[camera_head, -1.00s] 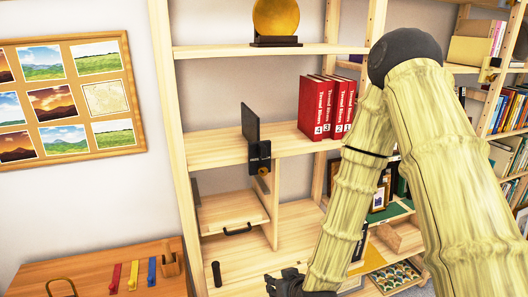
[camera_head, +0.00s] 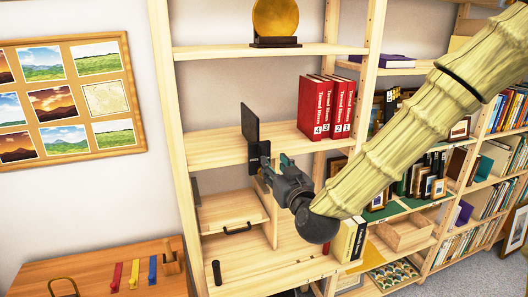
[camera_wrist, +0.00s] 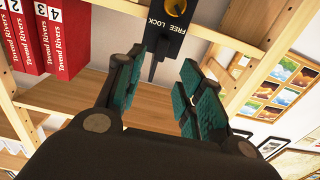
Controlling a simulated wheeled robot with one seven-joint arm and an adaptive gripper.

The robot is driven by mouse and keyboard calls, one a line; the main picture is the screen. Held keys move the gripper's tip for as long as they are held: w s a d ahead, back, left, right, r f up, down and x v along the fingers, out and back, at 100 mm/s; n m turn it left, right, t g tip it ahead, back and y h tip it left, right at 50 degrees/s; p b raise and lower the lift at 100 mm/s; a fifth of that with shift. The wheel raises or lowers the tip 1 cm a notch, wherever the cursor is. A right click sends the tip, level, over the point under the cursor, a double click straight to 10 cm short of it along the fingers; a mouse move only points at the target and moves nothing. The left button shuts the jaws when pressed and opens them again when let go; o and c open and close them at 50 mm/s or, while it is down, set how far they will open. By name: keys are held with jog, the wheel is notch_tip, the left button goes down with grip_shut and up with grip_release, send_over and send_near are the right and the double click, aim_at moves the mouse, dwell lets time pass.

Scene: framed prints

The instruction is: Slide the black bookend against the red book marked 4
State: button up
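The black bookend (camera_head: 250,122) stands upright on the middle shelf, left of the red books. Its front plate, lettered FREE and LOCK with a gold knob, hangs over the shelf edge; it also shows in the wrist view (camera_wrist: 163,42). The red book marked 4 (camera_head: 310,108) is the leftmost of several red books, also at upper left in the wrist view (camera_wrist: 62,35). Bare shelf separates it from the bookend. My gripper (camera_head: 273,170) is at the shelf front by the plate. In the wrist view its teal-padded fingers (camera_wrist: 163,68) are apart, with nothing gripped.
The middle shelf board (camera_head: 215,148) is clear between bookend and books. A wooden upright (camera_head: 172,100) stands close on the left. A gold disc (camera_head: 276,20) stands on the shelf above.

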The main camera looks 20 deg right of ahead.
aim_at(264, 153)
jog(key=w+p, duration=0.1)
jog(key=w, duration=0.4)
jog(key=w+p, duration=0.2)
jog(key=w, duration=0.2)
jog(key=shift+w+a+f, duration=0.1)
jog(key=shift+w+a, duration=0.1)
jog(key=shift+w, duration=0.15)
jog(key=shift+c, duration=0.3)
grip_shut()
